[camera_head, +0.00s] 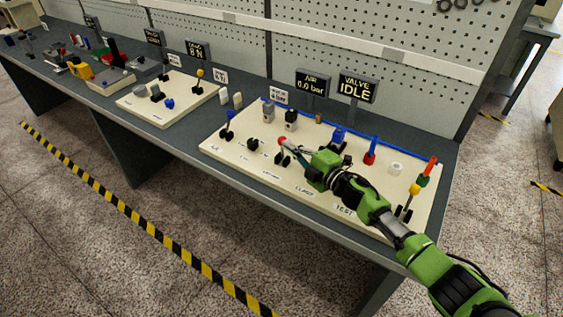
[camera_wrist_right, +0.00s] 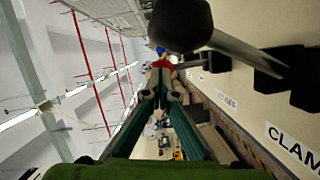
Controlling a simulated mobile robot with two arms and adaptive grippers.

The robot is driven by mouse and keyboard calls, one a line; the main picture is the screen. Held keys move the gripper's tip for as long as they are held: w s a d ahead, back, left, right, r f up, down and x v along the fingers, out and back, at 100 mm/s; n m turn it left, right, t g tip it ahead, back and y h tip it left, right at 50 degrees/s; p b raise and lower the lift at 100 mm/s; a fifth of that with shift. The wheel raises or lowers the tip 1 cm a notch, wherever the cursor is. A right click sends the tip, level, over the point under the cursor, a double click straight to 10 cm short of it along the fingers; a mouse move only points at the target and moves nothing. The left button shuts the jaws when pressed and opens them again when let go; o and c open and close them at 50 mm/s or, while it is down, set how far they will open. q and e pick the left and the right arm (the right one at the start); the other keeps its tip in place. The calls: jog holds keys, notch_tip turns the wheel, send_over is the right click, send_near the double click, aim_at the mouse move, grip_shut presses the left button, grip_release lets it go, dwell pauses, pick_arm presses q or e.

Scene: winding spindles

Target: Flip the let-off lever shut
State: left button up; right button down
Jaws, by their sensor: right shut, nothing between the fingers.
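The let-off lever has a red knob (camera_head: 281,141) and a thin metal rod on a black base (camera_head: 281,159), on the cream panel's front row. In the right wrist view the red knob (camera_wrist_right: 163,64) is just beyond my fingertips, with its rod running right to a black base beside a label ending in "OFF". My right gripper (camera_head: 292,147) is shut and empty, its tips at the knob; I cannot tell whether they touch. It also shows in the right wrist view (camera_wrist_right: 161,87). My left gripper is not in view.
A black-knobbed lever (camera_wrist_right: 181,23) stands close in the wrist view, near the CLAMP label (camera_wrist_right: 290,146). A yellow-knobbed lever (camera_head: 414,190) stands at the panel's right. A blue-knobbed lever (camera_head: 229,116) is at its left. Signs read AIR 0.0 bar (camera_head: 312,83) and VALVE IDLE (camera_head: 356,87).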

jog(key=shift+w+d+r, duration=0.1)
jog(key=shift+w+d, duration=0.2)
jog(key=shift+w, duration=0.25)
jog(key=shift+w+d, duration=0.15)
jog(key=shift+w, duration=0.05)
jog(key=shift+w+d+b, duration=0.2)
jog(key=shift+w+b, duration=0.15)
jog(key=shift+b, duration=0.15)
jog(key=shift+w+d, duration=0.15)
jog(key=shift+d, duration=0.05)
dwell(0.5)
